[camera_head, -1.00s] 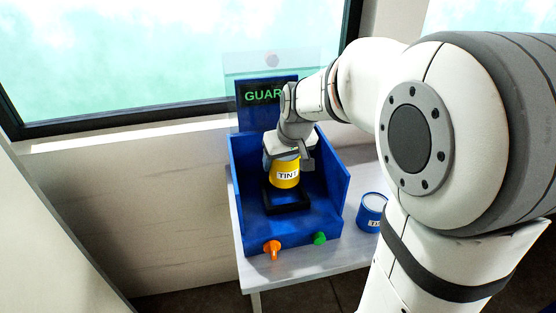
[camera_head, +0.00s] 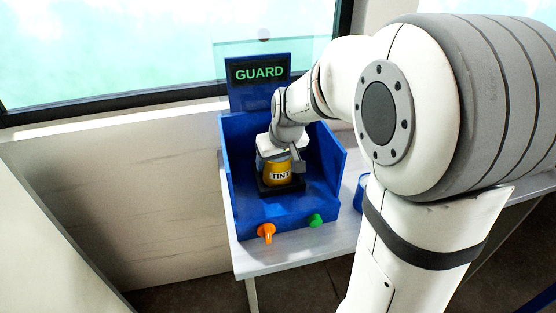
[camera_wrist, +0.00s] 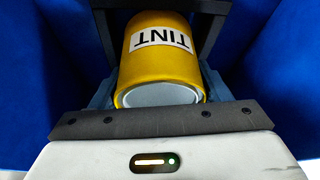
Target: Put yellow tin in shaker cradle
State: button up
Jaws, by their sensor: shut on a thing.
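The yellow tin (camera_head: 278,175), labelled TINT, is upright at the black cradle (camera_head: 268,190) inside the blue shaker box (camera_head: 233,190). My gripper (camera_head: 277,160) is shut on the tin from above. In the wrist view the yellow tin (camera_wrist: 160,62) sits between my fingers, with its pale lid facing the camera. The black cradle frame (camera_wrist: 208,25) shows around the tin's far end in that view. Whether the tin's base touches the cradle floor is hidden.
An orange knob (camera_head: 266,232) and a green knob (camera_head: 315,220) stick out at the box front. A clear guard panel (camera_head: 228,60) stands raised behind the GUARD display (camera_head: 260,72). A blue tin (camera_head: 361,195) stands on the table (camera_head: 300,252) to the right, partly hidden by my arm.

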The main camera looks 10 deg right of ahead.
jog(key=o, duration=1.2)
jog(key=shift+f, duration=0.1)
jog(key=shift+r+p, duration=0.3)
jog(key=a+v, duration=0.1)
jog(key=v, duration=1)
jog(key=s+f, duration=0.2)
jog(key=s, duration=0.3)
jog(key=s+f+m+g, duration=0.1)
jog(key=s+f, duration=0.2)
jog(key=s, duration=0.3)
jog(key=s+f+g, duration=0.1)
jog(key=s+f, duration=0.2)
jog(key=s, duration=0.2)
jog(key=shift+s+d+f+m+h, duration=0.25)
jog(key=shift+s+d+m+h, duration=0.1)
jog(key=shift+s+m+h, duration=0.05)
